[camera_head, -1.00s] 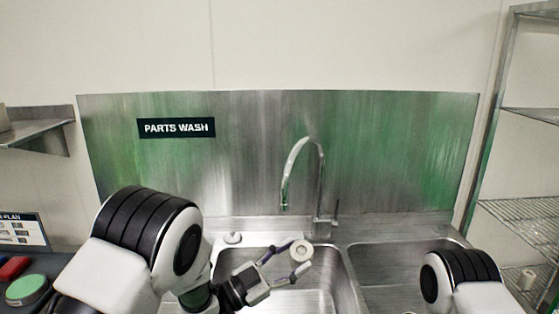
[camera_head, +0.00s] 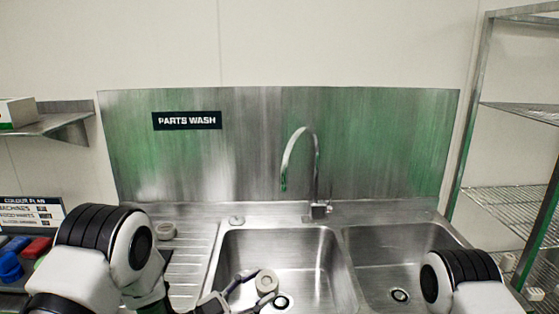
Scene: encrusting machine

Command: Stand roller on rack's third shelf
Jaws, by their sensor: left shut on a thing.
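My left gripper (camera_head: 250,291) is shut on a pale cylindrical roller (camera_head: 266,281) with a hole in its end. It holds the roller in front of the left sink basin, low in the picture. The wire rack (camera_head: 463,150) stands at the far right, with several shelves one above another; a wire shelf (camera_head: 500,207) there looks empty where it shows. The rack's right side is cut off by the picture edge. My right arm shows at the lower right, but its gripper is out of the picture.
The double sink (camera_head: 338,262) with a tall faucet (camera_head: 314,165) lies ahead. Small pale parts (camera_head: 535,293) stand low on the rack. A wall shelf (camera_head: 55,125) holds a box at left. Coloured bins (camera_head: 38,247) are below it.

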